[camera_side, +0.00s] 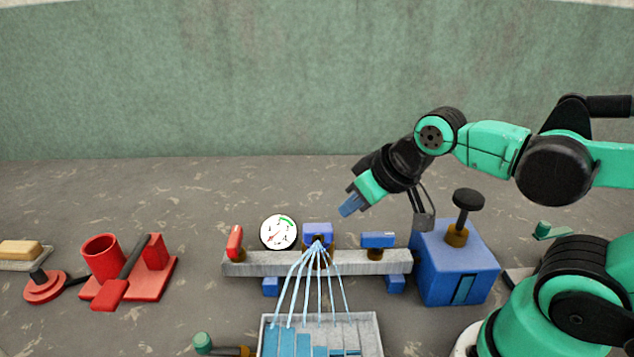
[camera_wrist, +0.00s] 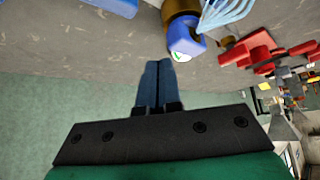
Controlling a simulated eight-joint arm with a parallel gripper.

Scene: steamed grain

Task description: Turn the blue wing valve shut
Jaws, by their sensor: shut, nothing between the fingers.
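The blue wing valve (camera_side: 378,240) sits on a brown stem at the right part of a grey rail (camera_side: 345,262); its wing lies lengthwise along the rail. My gripper (camera_side: 349,208) is shut and empty, above the rail, up and to the left of the valve and apart from it. In the wrist view my gripper's blue fingers (camera_wrist: 156,68) are together. A blue block with a brown spout (camera_side: 317,231) at the rail's middle pours several water streams; it also shows in the wrist view (camera_wrist: 183,38). A blue part cut by the top left edge there cannot be surely identified.
A red wing handle (camera_side: 235,241) and round gauge (camera_side: 279,232) are on the rail's left. A blue box (camera_side: 455,268) with a black knob stands right. A grey tray (camera_side: 374,330) catches the water. A red stand (camera_side: 128,280) is far left. Floor behind the rail is clear.

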